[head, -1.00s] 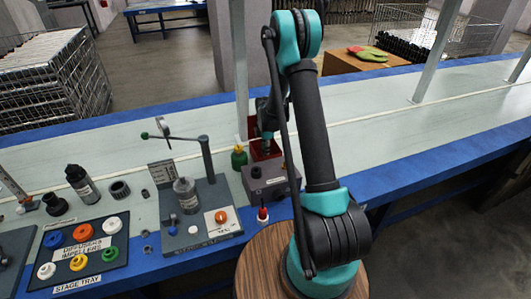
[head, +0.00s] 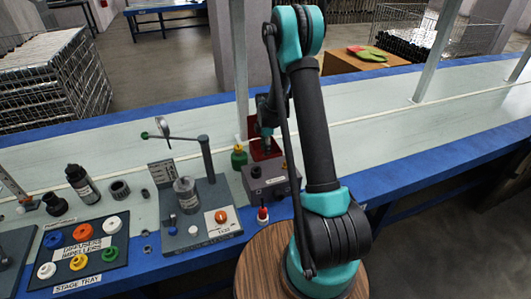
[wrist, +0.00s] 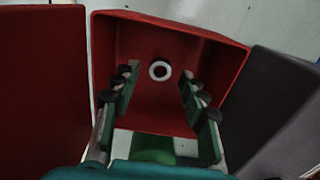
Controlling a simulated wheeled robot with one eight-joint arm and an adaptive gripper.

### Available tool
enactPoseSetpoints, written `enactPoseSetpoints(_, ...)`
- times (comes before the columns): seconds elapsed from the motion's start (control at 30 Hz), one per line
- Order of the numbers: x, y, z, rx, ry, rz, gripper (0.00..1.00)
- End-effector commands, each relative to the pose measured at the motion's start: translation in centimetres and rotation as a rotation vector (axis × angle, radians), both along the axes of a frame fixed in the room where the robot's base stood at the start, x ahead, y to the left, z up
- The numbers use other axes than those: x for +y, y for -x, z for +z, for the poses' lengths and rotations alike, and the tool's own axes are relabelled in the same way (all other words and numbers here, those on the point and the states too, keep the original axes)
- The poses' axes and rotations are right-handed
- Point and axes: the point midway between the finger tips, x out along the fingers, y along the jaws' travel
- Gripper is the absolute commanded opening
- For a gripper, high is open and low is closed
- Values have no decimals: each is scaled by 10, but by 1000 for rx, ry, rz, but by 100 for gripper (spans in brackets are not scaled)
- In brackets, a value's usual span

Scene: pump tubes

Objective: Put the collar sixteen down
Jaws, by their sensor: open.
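The collar is a small white ring with a dark centre (wrist: 160,71), seen inside a red bin (wrist: 165,110) in the wrist view. My gripper (wrist: 158,82) is open, its two green fingers with dark pads on either side of the ring and apart from it. Nothing is held between them. In the head view the red bin (head: 274,149) stands behind the grey box, with my wrist (head: 265,118) above it. The collar does not show there, and the fingertips are hard to make out.
A grey box (head: 268,186) stands close in front of the bin and a green bottle (head: 239,158) to its left. A grey test stand (head: 212,202) and the stage tray (head: 100,262) lie farther left. The bench right of the bin is clear.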

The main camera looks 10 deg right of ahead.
Motion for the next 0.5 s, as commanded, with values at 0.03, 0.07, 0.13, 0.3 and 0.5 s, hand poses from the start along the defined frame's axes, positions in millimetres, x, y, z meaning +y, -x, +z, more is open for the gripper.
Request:
enactPoseSetpoints(0.03,0,1,10,0,0,0,44)
enactPoseSetpoints(0.07,0,1,16,0,0,0,44)
enactPoseSetpoints(0.13,0,1,30,0,0,0,44)
enactPoseSetpoints(0.3,0,0,65,0,0,0,44)
enactPoseSetpoints(0.5,0,0,94,0,0,0,44)
